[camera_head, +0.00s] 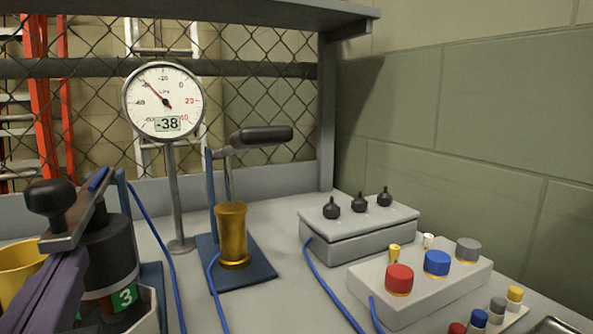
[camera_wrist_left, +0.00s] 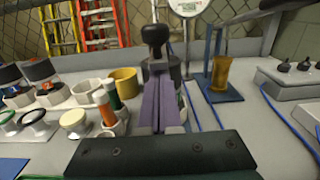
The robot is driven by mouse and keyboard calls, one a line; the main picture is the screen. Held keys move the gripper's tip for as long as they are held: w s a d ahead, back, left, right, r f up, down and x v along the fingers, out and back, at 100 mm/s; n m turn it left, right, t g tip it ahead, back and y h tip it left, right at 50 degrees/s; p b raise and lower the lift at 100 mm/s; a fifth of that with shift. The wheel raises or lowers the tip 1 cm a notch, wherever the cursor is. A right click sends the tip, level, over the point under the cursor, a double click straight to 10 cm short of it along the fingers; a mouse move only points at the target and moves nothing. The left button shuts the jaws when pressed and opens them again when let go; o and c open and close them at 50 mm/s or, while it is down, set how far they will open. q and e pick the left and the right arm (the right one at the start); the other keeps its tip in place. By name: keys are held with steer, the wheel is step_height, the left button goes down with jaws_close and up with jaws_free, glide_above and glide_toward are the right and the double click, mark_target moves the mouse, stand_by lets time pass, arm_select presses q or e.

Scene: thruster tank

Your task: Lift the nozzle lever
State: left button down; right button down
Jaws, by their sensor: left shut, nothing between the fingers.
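A lever with a black handle (camera_head: 262,137) stands raised over a gold cylinder (camera_head: 233,238) on a blue base plate (camera_head: 260,270). A second lever, a grey bar with a black knob (camera_head: 50,198), lies over a black cylinder marked 3 (camera_head: 112,255) at the left. The frames do not label either as the nozzle lever. My left gripper (camera_head: 76,264) has purple fingers, shut and empty, just below the grey bar. In the left wrist view the fingers (camera_wrist_left: 159,85) point at the black knob (camera_wrist_left: 154,38); contact cannot be told. My right gripper is not in view.
A round gauge (camera_head: 163,101) reading -38 stands behind on a pole. A grey box with black switches (camera_head: 358,220) and a button box (camera_head: 420,285) stand at the right. Blue cables cross the bench. Cups and jars crowd the left in the wrist view.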

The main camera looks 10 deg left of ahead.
mark_target(44, 185)
arm_select(q)
step_height(44, 185, up, 4)
steer(key=p, duration=0.3)
steer(key=r+p, duration=0.2)
steer(key=w+r+p, duration=0.1)
steer(key=p, duration=0.1)
steer(key=shift+a+r, duration=0.25)
steer(key=shift+r, duration=0.15)
steer(key=r+p, duration=0.1)
steer(key=w+r+p, duration=0.1)
steer(key=r+p, duration=0.1)
steer(key=a+r+p, duration=0.1)
steer(key=shift+w+a+r, duration=0.1)
steer(key=shift+w+r, duration=0.05)
steer(key=shift+w, duration=0.25)
steer(key=w+a+r+p, duration=0.3)
steer(key=w+p, duration=0.1)
steer(key=w, duration=0.2)
steer(key=w+a+r+p, duration=0.4)
steer(key=w, duration=0.2)
steer(key=shift+w+a+r+p, duration=0.15)
steer(key=shift+a+r+p, duration=0.15)
steer(key=shift+p, duration=0.1)
steer(key=shift+d, duration=0.1)
steer(key=v, duration=0.7)
